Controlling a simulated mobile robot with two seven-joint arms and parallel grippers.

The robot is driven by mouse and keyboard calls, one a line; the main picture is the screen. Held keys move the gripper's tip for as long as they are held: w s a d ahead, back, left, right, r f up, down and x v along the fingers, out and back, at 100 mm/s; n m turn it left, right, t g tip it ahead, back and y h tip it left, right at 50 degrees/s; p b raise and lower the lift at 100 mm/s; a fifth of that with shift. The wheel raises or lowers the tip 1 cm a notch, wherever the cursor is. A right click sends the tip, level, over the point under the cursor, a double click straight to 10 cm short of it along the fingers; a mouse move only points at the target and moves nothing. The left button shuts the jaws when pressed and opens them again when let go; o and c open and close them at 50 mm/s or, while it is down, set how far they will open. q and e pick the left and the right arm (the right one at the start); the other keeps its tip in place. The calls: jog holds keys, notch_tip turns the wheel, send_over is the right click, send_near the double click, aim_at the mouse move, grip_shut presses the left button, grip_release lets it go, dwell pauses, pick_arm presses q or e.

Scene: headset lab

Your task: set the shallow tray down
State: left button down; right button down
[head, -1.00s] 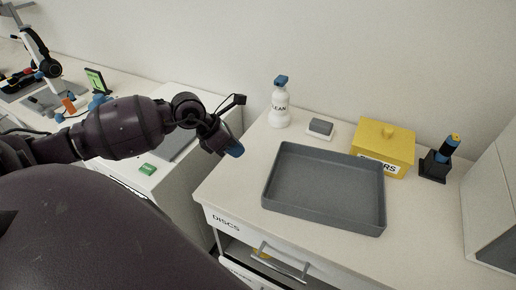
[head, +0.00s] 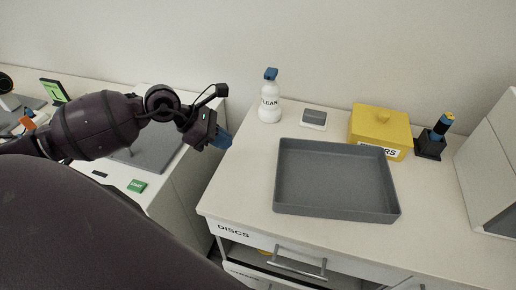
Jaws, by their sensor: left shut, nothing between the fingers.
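The shallow tray (head: 335,205) is dark grey, rectangular and empty. It lies flat on the white cabinet top, near the front edge above the drawer marked DISCS. My left gripper (head: 222,139) has blue fingertips; it is shut and empty. It hangs to the left of the tray, over the left edge of the cabinet top, apart from the tray. My right gripper does not show.
Behind the tray stand a white CLEAN bottle (head: 269,98), a small grey block on a white base (head: 313,119), a yellow lidded box (head: 379,127) and a black holder (head: 430,145) with a blue tool. The drawer (head: 265,243) is partly open.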

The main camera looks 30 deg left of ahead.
pick_arm(q)
send_near(279, 170)
jog(key=shift+f, duration=0.65)
jog(key=shift+w+d, duration=0.65)
jog(key=shift+d, duration=0.3)
jog(key=shift+w+d, duration=0.45)
jog(key=shift+d, duration=0.2)
jog(key=shift+d, duration=0.1)
jog(key=shift+w+d, duration=0.9)
jog(key=shift+d, duration=0.3)
jog(key=shift+a, duration=0.15)
